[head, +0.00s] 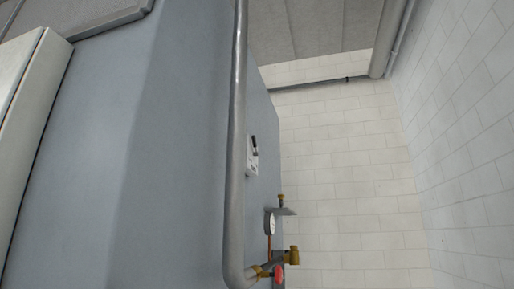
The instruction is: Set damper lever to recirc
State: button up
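A small black lever (255,146) stands out from a pale plate (251,160) on the side of the large blue-grey machine housing (180,150). It may be the damper lever, but it is small and seen at a steep angle. I cannot read any marks on the plate or tell which setting the lever is at. The thick grey pipe just to its left partly borders the plate. My gripper is not in view.
The vertical grey pipe (236,150) runs along the housing. Below the lever are a round gauge (271,223), brass fittings (292,256) and a red valve handle (278,275). A white block wall (340,170) stands behind, with open room before it at right.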

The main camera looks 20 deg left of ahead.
aim_at(255, 153)
jog(key=u, duration=0.4)
jog(key=i+l+u, duration=0.65)
jog(key=i+l, duration=0.4)
jog(key=i+l+u, duration=0.1)
jog(key=i+l, duration=0.3)
jog(key=l, duration=0.25)
jog(key=i+l, duration=0.4)
jog(key=l+u, duration=0.05)
jog(key=l, duration=0.05)
